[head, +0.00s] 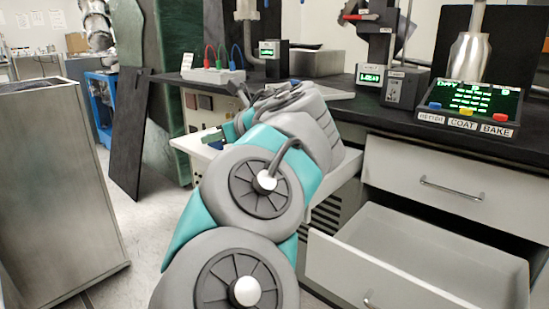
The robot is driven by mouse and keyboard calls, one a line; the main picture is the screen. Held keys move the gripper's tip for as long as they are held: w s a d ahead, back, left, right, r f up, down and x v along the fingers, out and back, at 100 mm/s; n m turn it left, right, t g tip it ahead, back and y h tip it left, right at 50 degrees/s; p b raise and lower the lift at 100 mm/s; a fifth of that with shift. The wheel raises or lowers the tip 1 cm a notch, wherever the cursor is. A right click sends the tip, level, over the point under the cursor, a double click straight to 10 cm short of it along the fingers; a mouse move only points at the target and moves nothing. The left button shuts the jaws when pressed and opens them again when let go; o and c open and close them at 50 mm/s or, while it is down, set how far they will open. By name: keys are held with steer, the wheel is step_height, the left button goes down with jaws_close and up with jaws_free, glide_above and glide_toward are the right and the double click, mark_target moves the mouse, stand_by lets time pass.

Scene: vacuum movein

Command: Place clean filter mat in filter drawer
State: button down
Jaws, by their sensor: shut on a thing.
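My grey and teal arm fills the middle of the head view, and its far end folds down behind its own links. My gripper's fingers are hidden there, so I cannot see what is between them. No filter mat can be made out. A pale pull-out shelf or drawer (186,147) juts out under the bench behind my arm, at left of centre. My arm covers most of it, so its inside is hidden, and I cannot tell if it is the filter drawer.
An open, empty grey drawer (420,262) sticks out at lower right, below a shut drawer (450,190). The black bench (400,118) bears a button panel (470,108) and instruments. A metal cabinet (60,190) stands at left. Floor (140,225) shows beside it.

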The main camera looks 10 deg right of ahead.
steer(key=w+d+p, duration=0.2)
steer(key=w+d, duration=0.9)
steer(key=d, duration=0.4)
steer(key=f+b, duration=0.2)
steer(key=f, duration=0.9)
steer(key=shift+d, duration=0.2)
steer(key=shift+w+d+f, duration=0.15)
steer(key=shift+d+f, duration=0.05)
steer(key=shift+f, duration=0.1)
steer(key=shift+f, duration=0.15)
steer(key=c, duration=0.9)
jaws_free()
steer(key=shift+r, duration=0.2)
